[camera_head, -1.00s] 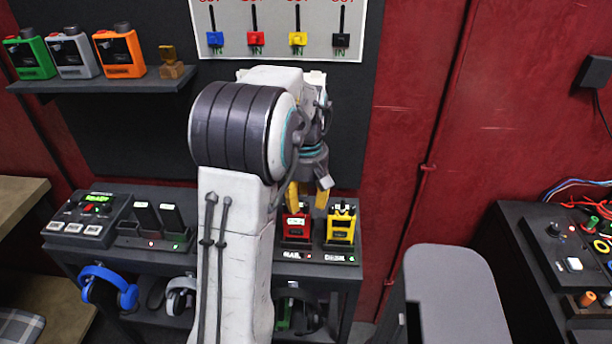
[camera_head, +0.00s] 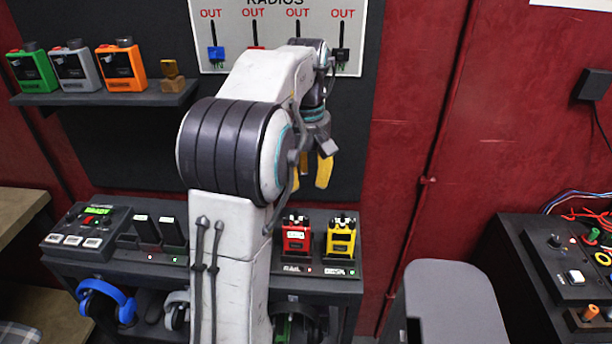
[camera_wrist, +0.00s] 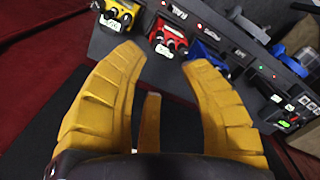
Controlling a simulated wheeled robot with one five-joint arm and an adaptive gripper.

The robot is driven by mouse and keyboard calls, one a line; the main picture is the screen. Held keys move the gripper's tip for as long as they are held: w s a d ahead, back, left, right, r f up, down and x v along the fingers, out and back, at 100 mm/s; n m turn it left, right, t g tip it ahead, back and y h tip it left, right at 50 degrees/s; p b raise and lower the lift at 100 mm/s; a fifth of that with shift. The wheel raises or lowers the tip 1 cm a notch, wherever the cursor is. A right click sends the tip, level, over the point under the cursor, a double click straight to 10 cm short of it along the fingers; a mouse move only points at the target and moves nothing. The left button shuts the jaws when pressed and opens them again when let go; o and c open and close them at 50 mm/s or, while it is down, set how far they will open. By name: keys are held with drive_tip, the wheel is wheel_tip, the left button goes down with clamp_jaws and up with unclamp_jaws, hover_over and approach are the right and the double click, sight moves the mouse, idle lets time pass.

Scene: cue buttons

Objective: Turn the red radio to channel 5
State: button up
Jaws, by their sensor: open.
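The red radio (camera_head: 297,237) stands upright in a charging dock on the shelf, just right of my arm in the head view. Dark knobs are on its top, but the channel setting is too small to read. It also shows in the wrist view (camera_wrist: 170,40), beyond and between my fingertips. My gripper (camera_head: 311,175) is open and empty, with yellow fingers, and hangs above the red radio in the head view. In the wrist view my gripper (camera_wrist: 163,57) points toward the red radio with a visible gap, not touching it.
A yellow radio (camera_head: 341,240) stands right of the red one. A blue radio (camera_wrist: 206,57) shows on its other side in the wrist view. A console with a green display (camera_head: 96,211) sits at the left. Green, grey and orange radios (camera_head: 120,66) stand on the upper shelf.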

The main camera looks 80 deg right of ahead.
drive_tip(key=m, duration=1.2)
hover_over(306, 217)
drive_tip(key=f, duration=0.2)
drive_tip(key=a+f, duration=0.1)
drive_tip(key=f, duration=0.1)
drive_tip(key=shift+f, duration=0.35)
drive_tip(key=m, duration=0.2)
drive_tip(key=d+m, duration=0.1)
drive_tip(key=m, duration=0.2)
drive_tip(key=shift+m, duration=0.3)
drive_tip(key=shift+a+f, duration=0.1)
drive_tip(key=shift+f, duration=3.6)
drive_tip(key=shift+o, duration=0.2)
clamp_jaws()
